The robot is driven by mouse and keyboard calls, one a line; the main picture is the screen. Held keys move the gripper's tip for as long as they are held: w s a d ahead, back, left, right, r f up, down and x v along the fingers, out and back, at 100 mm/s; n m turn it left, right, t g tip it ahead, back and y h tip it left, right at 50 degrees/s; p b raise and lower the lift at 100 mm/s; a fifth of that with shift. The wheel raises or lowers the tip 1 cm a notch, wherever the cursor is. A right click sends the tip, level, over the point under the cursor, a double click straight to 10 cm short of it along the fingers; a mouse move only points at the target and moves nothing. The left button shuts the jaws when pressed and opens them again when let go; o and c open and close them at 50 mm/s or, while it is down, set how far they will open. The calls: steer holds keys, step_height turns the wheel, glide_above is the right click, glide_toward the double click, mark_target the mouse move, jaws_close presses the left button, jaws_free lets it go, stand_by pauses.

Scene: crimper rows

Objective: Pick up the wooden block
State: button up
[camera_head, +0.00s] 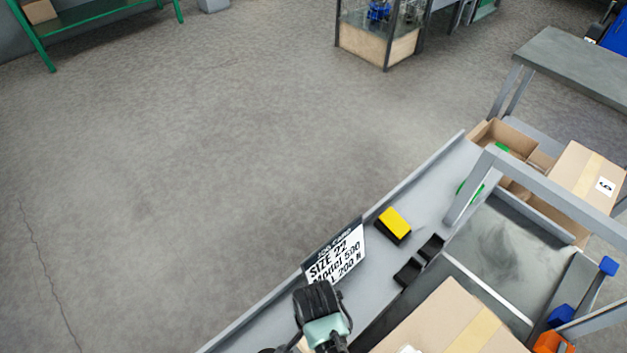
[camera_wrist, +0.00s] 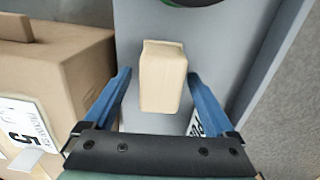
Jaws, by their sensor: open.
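The wooden block (camera_wrist: 162,80) is pale and plain. In the wrist view it is on the grey surface, in the middle of the picture. My gripper (camera_wrist: 158,76) is open, with one blue finger on each side of the block. A narrow gap shows at the left finger; at the right finger I cannot tell whether they touch. In the head view my gripper (camera_head: 322,325) is over the near part of the grey bench, and I cannot make out the block clearly there.
A job card (camera_head: 335,258) stands at the bench edge. A yellow and black item (camera_head: 394,225) and black holders (camera_head: 420,260) are to its right. A cardboard box (camera_head: 455,325) is close to my gripper's right; a brown box (camera_wrist: 60,75) is left in the wrist view.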

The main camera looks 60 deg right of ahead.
jaws_close()
steer(key=shift+r+p, duration=0.3)
steer(key=shift+r, duration=4.75)
